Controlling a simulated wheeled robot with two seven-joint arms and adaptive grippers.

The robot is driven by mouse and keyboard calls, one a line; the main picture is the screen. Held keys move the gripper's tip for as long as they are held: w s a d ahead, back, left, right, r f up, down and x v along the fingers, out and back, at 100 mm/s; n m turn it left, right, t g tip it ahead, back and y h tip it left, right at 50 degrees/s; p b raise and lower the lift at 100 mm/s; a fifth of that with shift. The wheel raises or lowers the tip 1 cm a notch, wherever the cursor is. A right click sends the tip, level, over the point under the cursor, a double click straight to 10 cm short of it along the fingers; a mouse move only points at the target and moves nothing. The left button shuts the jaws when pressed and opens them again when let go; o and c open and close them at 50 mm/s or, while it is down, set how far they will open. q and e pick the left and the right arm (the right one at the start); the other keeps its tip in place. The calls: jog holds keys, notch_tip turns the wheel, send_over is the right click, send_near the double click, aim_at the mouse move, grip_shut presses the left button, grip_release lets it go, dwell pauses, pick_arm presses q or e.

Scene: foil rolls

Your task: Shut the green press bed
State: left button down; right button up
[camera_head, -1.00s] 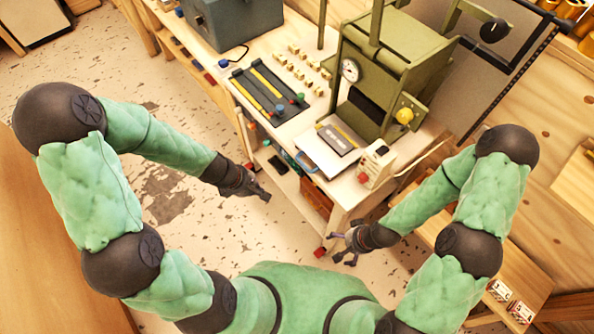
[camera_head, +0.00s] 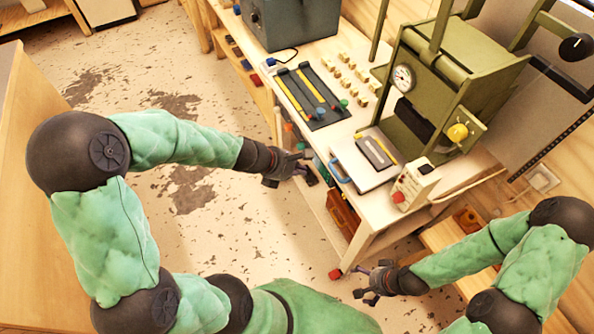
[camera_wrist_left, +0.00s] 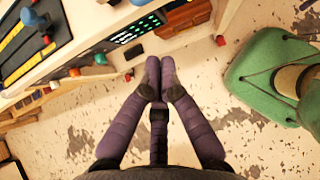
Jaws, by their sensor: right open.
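The green press (camera_head: 455,75) stands at the right end of the white bench in the head view. Its bed, a pale flat plate (camera_head: 362,180), sticks out of the press front toward me. A dark block with a yellow stripe (camera_head: 376,153) lies on the bed. A blue handle (camera_head: 339,167) is on the bed's front edge. My left gripper (camera_head: 303,164) is shut and empty, in front of the bench and left of the handle, apart from it. Its fingertips meet in the left wrist view (camera_wrist_left: 160,68). My right gripper (camera_head: 362,285) is open and empty, low beyond the bench's near corner.
A white control box with a red knob (camera_head: 413,184) stands right of the bed. A black tray with yellow rods (camera_head: 308,95) and several small blocks (camera_head: 352,72) lie left of the press. A blue-grey box (camera_head: 290,20) stands further back. The floor before the bench is clear.

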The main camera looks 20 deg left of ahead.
pick_arm(q)
jog(key=w+d+f+b, duration=0.3)
jog(key=w+d+f, duration=0.1)
jog(key=w+f, duration=0.1)
jog(key=shift+w+d, duration=0.3)
jog(key=shift+w, duration=0.25)
pick_arm(e)
notch_tip(320, 180, down, 4)
jog(key=shift+f, duration=0.1)
pick_arm(q)
jog(key=shift+f, duration=0.1)
